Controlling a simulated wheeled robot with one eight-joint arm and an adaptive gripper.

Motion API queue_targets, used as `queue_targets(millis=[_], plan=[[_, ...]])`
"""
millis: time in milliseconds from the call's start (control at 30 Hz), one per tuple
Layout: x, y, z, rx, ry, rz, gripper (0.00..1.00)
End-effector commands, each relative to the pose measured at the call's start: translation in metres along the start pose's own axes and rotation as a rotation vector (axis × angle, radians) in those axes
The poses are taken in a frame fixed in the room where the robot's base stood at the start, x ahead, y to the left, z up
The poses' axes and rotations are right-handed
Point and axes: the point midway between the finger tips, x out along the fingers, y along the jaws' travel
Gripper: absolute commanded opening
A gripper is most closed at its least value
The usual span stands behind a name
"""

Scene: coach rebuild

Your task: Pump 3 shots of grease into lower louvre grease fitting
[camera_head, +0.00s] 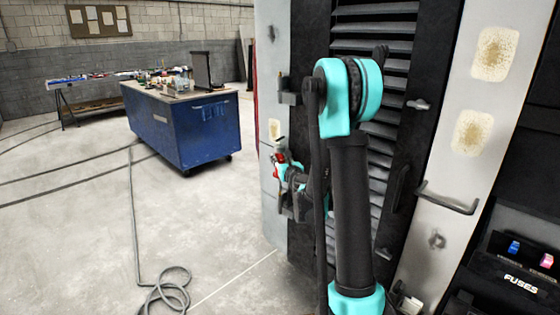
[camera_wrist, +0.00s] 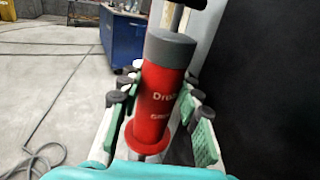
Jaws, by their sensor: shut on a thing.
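A red grease gun (camera_wrist: 160,100) with a grey cap and a dark handle stands between the fingers of my gripper (camera_wrist: 157,92) in the wrist view. The fingers have green pads and are shut on its body. In the head view only a small red part of the gun (camera_head: 280,159) shows at my gripper (camera_head: 289,175), beside the left edge of the dark louvre panel (camera_head: 375,45). My arm hides much of the louvres. I cannot make out which small part is the lower grease fitting. The gun's outlet end is hidden.
A blue workbench (camera_head: 180,130) with tools on top stands at the back left. A cable or hose (camera_head: 165,290) lies coiled on the floor. A grey handle (camera_head: 447,200) sticks out right of the louvres, near a fuse box (camera_head: 520,265).

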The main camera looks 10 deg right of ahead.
Motion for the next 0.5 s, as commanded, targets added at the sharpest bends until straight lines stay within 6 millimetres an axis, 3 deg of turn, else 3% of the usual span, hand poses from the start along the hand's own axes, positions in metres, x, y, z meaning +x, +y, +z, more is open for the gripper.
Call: queue_targets(millis=[500], plan=[[0.000, 0.000, 0.032, 0.000, 0.000, 0.000, 0.00]])
